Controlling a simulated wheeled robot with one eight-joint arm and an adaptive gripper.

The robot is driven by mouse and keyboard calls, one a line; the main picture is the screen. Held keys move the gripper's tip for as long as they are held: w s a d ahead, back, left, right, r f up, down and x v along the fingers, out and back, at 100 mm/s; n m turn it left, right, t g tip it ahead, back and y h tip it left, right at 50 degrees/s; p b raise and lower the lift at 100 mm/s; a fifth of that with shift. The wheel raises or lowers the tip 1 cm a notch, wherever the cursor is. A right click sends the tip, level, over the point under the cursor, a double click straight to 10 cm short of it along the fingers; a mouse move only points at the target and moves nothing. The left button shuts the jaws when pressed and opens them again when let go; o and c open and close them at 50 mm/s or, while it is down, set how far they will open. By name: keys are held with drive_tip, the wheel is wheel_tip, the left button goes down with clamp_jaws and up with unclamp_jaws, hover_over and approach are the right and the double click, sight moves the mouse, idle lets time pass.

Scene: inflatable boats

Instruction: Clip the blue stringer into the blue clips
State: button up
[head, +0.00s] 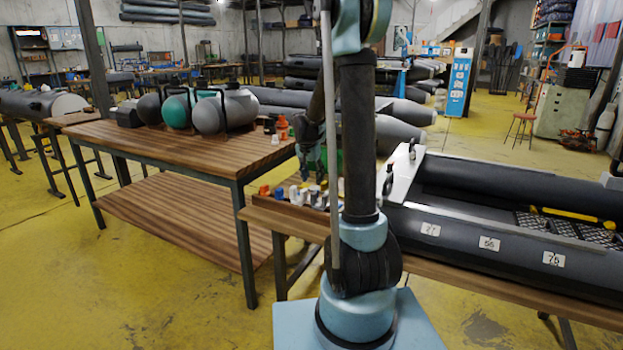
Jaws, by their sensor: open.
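My gripper (313,168) hangs over the wooden bench behind my own arm, pointing down. It looks open, and I see nothing in it, though the arm hides part of it. Below it, small orange, blue and white pieces stand in a row at the bench's left end. One of them is a small blue piece (279,192), which may be a clip. A grey inflatable boat (490,247) lies on the bench to the right, with number tags on its near tube. I cannot make out a blue stringer or blue clips in the boat.
A yellow bar (570,214) and dark grid panels lie inside the boat. More boats are stacked behind.

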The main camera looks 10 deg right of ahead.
drive_tip(key=shift+w+x, duration=0.15)
drive_tip(key=shift+x, duration=2.5)
drive_tip(key=shift+w+x, duration=0.15)
drive_tip(key=shift+x, duration=2.5)
drive_tip(key=shift+s+r, duration=0.15)
drive_tip(key=shift+r, duration=0.05)
clamp_jaws()
drive_tip(key=shift+a, duration=0.1)
drive_tip(key=shift+w+r, duration=0.15)
drive_tip(key=shift+w, duration=0.2)
drive_tip(key=shift+v, duration=0.8)
drive_tip(key=shift+r, duration=2.45)
